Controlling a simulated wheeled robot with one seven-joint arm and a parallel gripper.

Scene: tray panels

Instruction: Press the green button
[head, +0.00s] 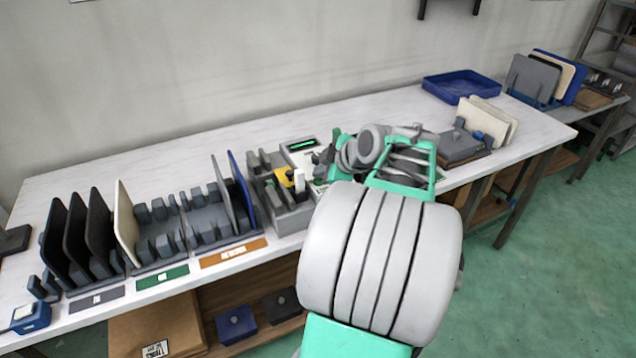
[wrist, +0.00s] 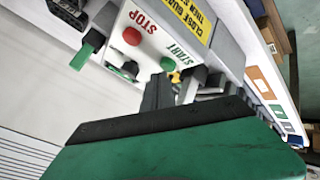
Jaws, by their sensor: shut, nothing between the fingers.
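In the wrist view a light control panel (wrist: 160,22) carries a red button (wrist: 132,36) beside the word STOP.
A yellow and black label (wrist: 188,18) is on the panel. A blue tray (head: 461,87) lies at the back right. White table (head: 220,130) behind the racks is clear.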

